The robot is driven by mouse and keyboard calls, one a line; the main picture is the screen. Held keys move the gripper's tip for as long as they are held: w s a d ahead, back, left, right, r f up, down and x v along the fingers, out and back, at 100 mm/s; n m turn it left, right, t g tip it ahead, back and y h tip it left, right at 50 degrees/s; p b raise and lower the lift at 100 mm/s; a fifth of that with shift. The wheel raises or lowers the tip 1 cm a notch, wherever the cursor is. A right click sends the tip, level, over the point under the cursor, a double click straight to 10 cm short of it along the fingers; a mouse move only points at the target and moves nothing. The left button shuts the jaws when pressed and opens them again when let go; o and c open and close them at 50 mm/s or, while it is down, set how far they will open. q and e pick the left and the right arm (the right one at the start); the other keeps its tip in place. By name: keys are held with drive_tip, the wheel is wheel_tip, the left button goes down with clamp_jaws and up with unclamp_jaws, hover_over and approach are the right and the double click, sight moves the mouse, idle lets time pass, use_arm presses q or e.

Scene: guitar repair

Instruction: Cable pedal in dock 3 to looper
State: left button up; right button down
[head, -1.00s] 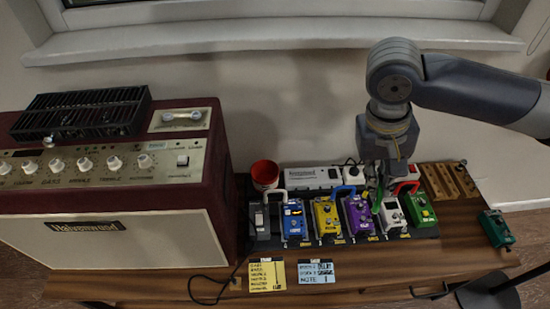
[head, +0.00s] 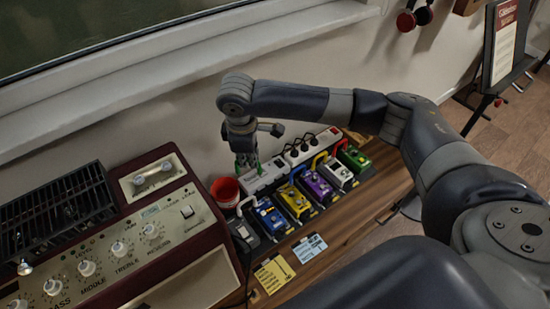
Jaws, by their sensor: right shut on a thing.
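A row of pedals stands on the board: a grey one (head: 243,235) at the left end, then blue (head: 270,216), yellow (head: 293,200), purple (head: 317,187), white (head: 338,173) and green (head: 354,158). I cannot read which is the looper or the dock numbers. My right gripper (head: 248,168) points down over the left end of the long white-grey box (head: 267,178) behind the pedals. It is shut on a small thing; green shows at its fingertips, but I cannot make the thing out. A blue cable (head: 297,173) loops by the yellow and purple pedals. My left gripper is not in view.
A red cup (head: 225,191) stands close left of the gripper. The maroon amplifier (head: 205,240) fills the lower left. A white power strip (head: 313,146) lies behind the pedals. Yellow (head: 273,274) and blue (head: 309,248) notes lie in front. The wall and sill are behind.

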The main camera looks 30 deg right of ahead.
use_arm(q)
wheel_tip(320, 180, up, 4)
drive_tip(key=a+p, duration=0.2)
drive_tip(key=p, duration=0.2)
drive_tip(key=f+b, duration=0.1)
drive_tip(key=b, duration=0.1)
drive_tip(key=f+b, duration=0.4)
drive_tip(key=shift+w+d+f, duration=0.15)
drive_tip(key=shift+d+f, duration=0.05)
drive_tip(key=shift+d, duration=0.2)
use_arm(e)
drive_tip(key=d+f+n, duration=0.3)
drive_tip(key=d+f, duration=0.1)
drive_tip(key=f, duration=0.4)
drive_tip(key=w+d+f+n+y, duration=0.1)
drive_tip(key=d+f+n, duration=0.3)
drive_tip(key=f, duration=0.4)
drive_tip(key=shift+w+d+n, duration=0.2)
drive_tip(key=shift+w+n, duration=0.05)
drive_tip(key=shift+n, duration=0.05)
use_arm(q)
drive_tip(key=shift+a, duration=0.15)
use_arm(e)
drive_tip(key=shift+r, duration=0.1)
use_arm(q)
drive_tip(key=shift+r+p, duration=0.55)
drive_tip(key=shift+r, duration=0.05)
use_arm(e)
drive_tip(key=shift+s+d, duration=0.15)
drive_tip(key=shift+s, duration=0.2)
